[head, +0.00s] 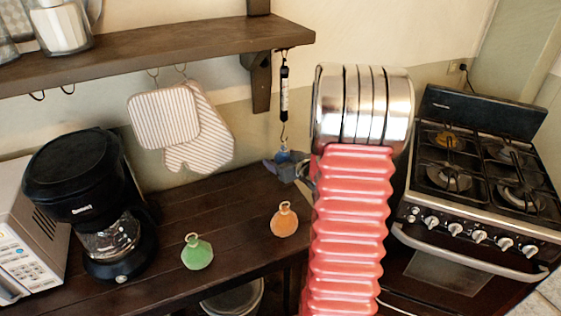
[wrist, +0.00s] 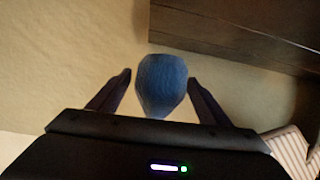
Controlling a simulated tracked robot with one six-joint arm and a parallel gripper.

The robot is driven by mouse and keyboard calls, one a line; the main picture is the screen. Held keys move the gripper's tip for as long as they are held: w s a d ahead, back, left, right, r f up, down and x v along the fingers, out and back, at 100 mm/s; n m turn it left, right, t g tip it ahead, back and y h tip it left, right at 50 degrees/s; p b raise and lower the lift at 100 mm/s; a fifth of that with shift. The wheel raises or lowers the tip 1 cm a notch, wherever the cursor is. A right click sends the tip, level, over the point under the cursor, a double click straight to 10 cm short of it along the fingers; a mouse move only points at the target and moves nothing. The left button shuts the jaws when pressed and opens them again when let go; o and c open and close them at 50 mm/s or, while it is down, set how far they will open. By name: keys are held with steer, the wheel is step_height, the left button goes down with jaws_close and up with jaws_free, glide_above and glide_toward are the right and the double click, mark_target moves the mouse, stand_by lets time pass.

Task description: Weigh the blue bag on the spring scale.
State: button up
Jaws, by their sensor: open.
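The spring scale (head: 284,92) hangs from the underside of the wall shelf, with its hook at the lower end. The blue bag (head: 283,155) is right at that hook and appears to hang from it; their contact is too small to make out. My gripper (head: 287,170) is beside and just below the bag, partly hidden by my arm. In the wrist view, the rounded blue bag (wrist: 162,82) sits between the two open fingers of my gripper (wrist: 158,78), with a narrow gap at each side. The scale's reading is too small to make out.
A green bag (head: 197,253) and an orange bag (head: 284,221) stand on the dark counter (head: 235,250). A coffee maker (head: 85,190) and microwave (head: 22,235) are at left. Striped oven mitts (head: 165,115) hang under the shelf (head: 170,42). A stove (head: 470,180) is at right.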

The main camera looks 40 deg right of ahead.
steer(key=shift+c, duration=0.5)
steer(key=c, duration=1.2)
steer(key=shift+o, duration=0.2)
steer(key=shift+r, duration=0.15)
steer(key=shift+d+r, duration=0.2)
steer(key=shift+r, duration=1.1)
stand_by(0.4)
